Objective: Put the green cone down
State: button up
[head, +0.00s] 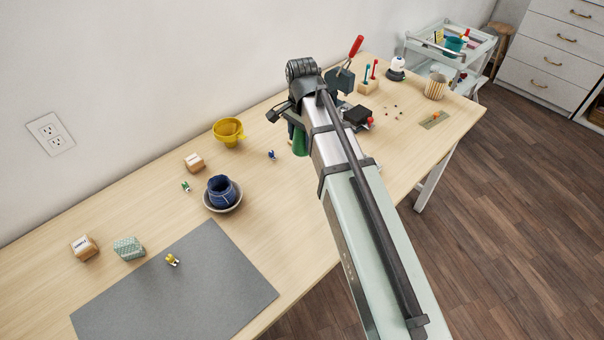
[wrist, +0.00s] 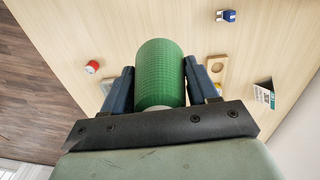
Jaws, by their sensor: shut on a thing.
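The green cone (wrist: 161,72) is between the two fingers of my gripper (wrist: 160,88) in the wrist view, and the fingers are shut on it from both sides. In the head view the green cone (head: 300,141) shows partly beside my arm, above the wooden table (head: 150,209). My arm and wrist hide much of the gripper there. I cannot tell whether the cone touches the table.
A yellow cup (head: 228,133), a blue pot in a bowl (head: 223,194) and small boxes stand to the left. A grey mat (head: 180,290) lies at the front left. A wooden holder (head: 368,87) and a ribbed pot (head: 435,87) stand to the right.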

jog(key=shift+f, duration=5)
jog(key=o, duration=1.1)
jog(key=shift+f, duration=0.1)
notch_tip(320, 180, up, 12)
jog(key=shift+r, duration=0.15)
